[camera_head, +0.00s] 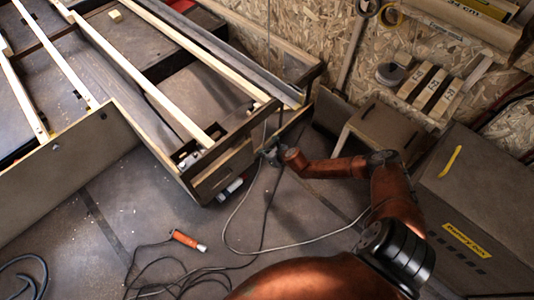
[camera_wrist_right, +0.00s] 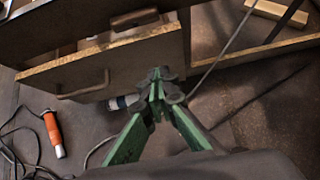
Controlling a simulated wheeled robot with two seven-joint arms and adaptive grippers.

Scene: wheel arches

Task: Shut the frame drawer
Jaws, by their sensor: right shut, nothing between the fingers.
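The frame drawer (camera_head: 222,174) sits at the near corner of the wooden frame in the head view. It stands partly out, with small items showing in the gap behind its front. In the right wrist view its dark front panel (camera_wrist_right: 120,66) has a pale top edge and a bar handle at the lower left. My right gripper (camera_head: 270,154) is shut and empty, just right of the drawer front. In the wrist view its fingertips (camera_wrist_right: 160,84) overlap the panel's lower right part; I cannot tell whether they touch it. My left gripper is not in view.
An orange-handled tool (camera_head: 188,240) and loose cables lie on the floor before the drawer. A grey box (camera_head: 470,210) and a small wooden stool (camera_head: 382,126) stand to the right. Long pale slats (camera_head: 150,85) top the frame. Floor left of the tool is mostly clear.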

